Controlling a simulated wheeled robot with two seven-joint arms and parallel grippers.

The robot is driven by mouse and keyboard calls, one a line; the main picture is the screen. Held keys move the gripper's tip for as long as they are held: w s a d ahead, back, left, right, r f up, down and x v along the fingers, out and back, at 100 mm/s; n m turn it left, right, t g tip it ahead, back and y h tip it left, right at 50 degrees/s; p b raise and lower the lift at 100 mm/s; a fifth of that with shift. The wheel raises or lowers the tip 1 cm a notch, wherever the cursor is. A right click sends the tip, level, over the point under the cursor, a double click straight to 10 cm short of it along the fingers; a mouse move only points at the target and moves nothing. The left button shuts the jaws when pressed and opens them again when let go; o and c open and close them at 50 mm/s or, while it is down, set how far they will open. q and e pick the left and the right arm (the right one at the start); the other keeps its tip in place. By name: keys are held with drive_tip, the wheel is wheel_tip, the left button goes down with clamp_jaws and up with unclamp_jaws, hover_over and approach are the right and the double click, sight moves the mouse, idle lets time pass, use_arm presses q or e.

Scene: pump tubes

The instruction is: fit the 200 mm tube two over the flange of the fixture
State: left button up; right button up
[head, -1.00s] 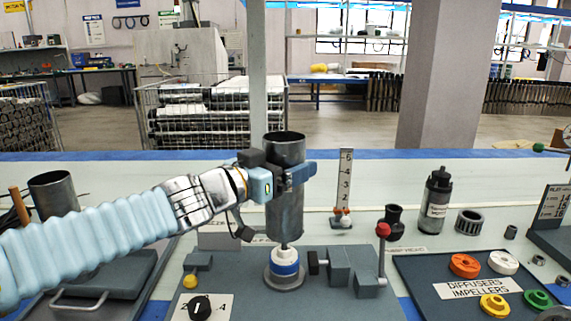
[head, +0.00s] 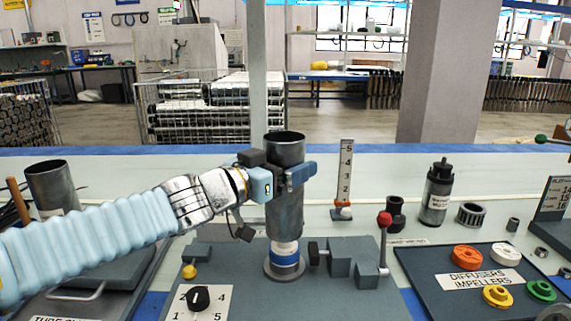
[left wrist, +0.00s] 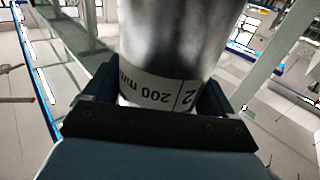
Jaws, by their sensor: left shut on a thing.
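The 200 mm tube two (head: 284,212) is a grey metal cylinder, upright in the head view. Its label reading "200 mm" and "2" shows in the left wrist view (left wrist: 160,92). My left gripper (head: 297,174) is shut on the tube's upper part. The fixture's flange (head: 285,262) is a white and blue ring on a round grey base, right below the tube. The tube's lower end is at the top of the white part; whether it sits around it or just above it I cannot tell. My right gripper is not in view.
A clamp block with a red-knobbed lever (head: 384,220) stands right of the flange. A numbered dial (head: 200,299) and yellow knob (head: 189,271) are at left. Another metal tube (head: 52,187) stands far left. An upright scale (head: 345,172) stands behind.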

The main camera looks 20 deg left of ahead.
use_arm(q)
drive_tip(key=shift+f+b, duration=3.6)
drive_tip(key=shift+f, duration=0.75)
drive_tip(key=o, duration=1.2)
drive_tip(key=p, duration=0.6)
approach(286, 206)
wheel_tip(286, 206, down, 2)
drive_tip(key=a, duration=0.3)
drive_tip(key=shift+w+f, duration=0.15)
drive_tip(key=shift+w, duration=0.05)
